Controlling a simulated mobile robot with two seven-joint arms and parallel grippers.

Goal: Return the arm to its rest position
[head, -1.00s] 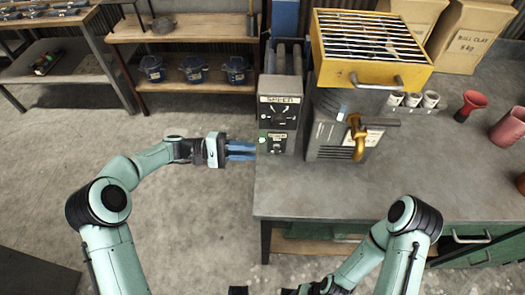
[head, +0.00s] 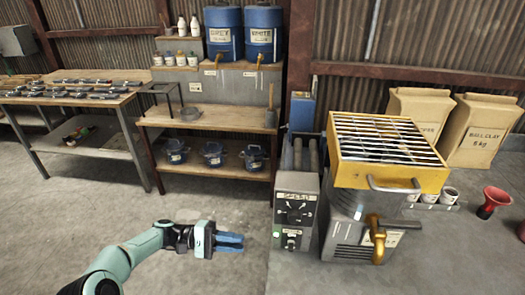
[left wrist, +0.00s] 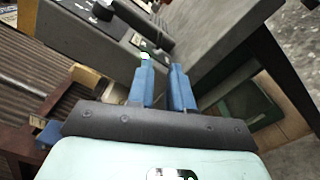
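My left arm comes in from the lower left of the head view. Its gripper (head: 230,241) has blue fingers pointing right, over the floor. The gripper is apart from the grey SPEED control box (head: 296,205), which stands to its right. In the left wrist view the two blue fingers (left wrist: 162,88) stand parallel with a narrow gap and nothing between them, so the gripper is partly open and empty. My right arm and gripper are not in view.
A yellow slatted box (head: 388,150) sits on a grey machine with a brass tap (head: 378,235), right of the control box. A red funnel (head: 492,202) and clay bags (head: 420,112) stand farther right. A wooden shelf (head: 210,121) with blue pots stands behind. The floor left of the bench is open.

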